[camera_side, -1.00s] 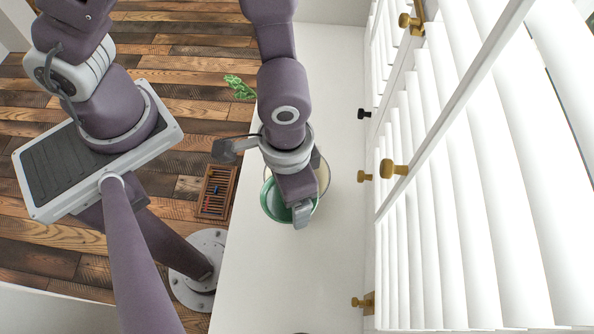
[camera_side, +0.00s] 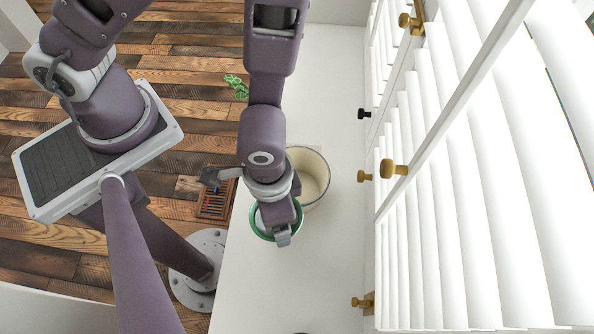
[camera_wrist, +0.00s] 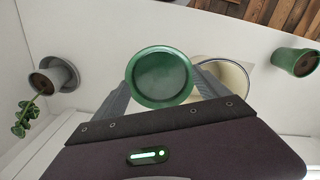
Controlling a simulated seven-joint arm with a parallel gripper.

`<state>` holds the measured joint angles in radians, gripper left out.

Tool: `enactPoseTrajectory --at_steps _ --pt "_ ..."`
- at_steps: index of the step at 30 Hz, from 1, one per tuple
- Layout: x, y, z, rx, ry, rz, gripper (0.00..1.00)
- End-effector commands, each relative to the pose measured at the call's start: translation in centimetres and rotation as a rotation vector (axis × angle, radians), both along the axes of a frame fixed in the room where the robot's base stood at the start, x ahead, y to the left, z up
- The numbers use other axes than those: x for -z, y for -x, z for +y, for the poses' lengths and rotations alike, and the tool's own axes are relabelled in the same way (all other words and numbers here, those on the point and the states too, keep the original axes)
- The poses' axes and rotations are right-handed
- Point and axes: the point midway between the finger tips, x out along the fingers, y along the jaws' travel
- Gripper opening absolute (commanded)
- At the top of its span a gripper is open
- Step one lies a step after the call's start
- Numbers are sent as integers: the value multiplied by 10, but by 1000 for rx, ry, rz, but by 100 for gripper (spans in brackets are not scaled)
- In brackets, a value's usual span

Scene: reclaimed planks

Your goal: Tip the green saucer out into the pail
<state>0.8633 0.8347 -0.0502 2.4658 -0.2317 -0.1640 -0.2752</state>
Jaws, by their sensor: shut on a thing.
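The green saucer (camera_side: 255,223) is held in my gripper (camera_side: 282,238), which covers much of it in the side view. In the wrist view the saucer (camera_wrist: 160,76) shows its round face between the fingers of my gripper (camera_wrist: 163,85). No loose contents can be made out on it. The cream pail (camera_side: 315,172) stands on the white counter, up and to the right of the saucer in the side view, partly hidden by my arm. In the wrist view the pail (camera_wrist: 236,78) shows behind and to the right of the saucer, partly covered by a finger.
White louvred shutters (camera_side: 440,200) with brass knobs line the right side.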

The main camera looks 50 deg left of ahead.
Motion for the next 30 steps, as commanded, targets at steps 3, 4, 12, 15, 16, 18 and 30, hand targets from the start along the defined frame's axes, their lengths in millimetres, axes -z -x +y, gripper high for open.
enactPoseTrajectory --at_steps 3,4,12,15,16,18,30 --pt "0 0 0 0 0 0 41" --pt "0 0 0 -1 1 1 41" --pt "-3 -8 4 -7 30 57 41" --pt "-4 -8 5 -3 38 69 41" --pt "-4 -9 5 -3 39 73 41" --pt "-5 -10 6 -3 46 81 41" --pt "-7 -15 9 -3 70 127 41"
